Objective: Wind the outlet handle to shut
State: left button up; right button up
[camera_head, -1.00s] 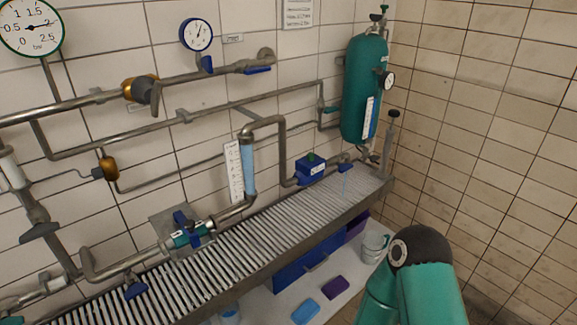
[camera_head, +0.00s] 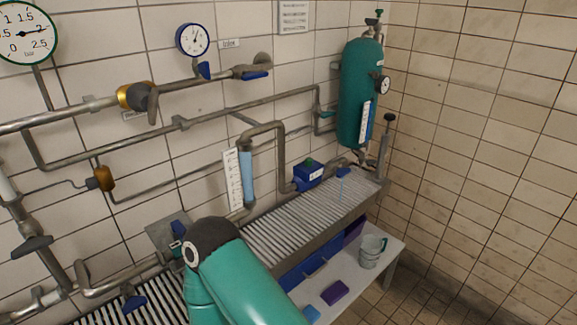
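Several blue handles sit on the pipes, and I cannot tell for certain which one is the outlet handle. One blue lever (camera_head: 257,75) lies along the end of the upper pipe, right of a small wall label that I cannot read clearly. Another blue handle (camera_head: 134,302) is on the low pipe at bottom left, and one (camera_head: 343,172) is near the tank. Neither gripper is in view.
A slatted metal grate (camera_head: 300,222) runs under the pipes. A teal tank (camera_head: 360,95) stands in the corner. A blue gauge (camera_head: 193,39) and a larger gauge (camera_head: 24,33) are above. A bucket (camera_head: 372,250) stands on the low white shelf. The floor at right is clear.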

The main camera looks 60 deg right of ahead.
aim_at(340, 172)
jog(key=i, duration=0.2)
jog(key=u, duration=1.3)
jog(key=k, duration=2.55)
jog(key=z, duration=1.45)
jog(key=i, duration=1.05)
jog(key=z, duration=0.1)
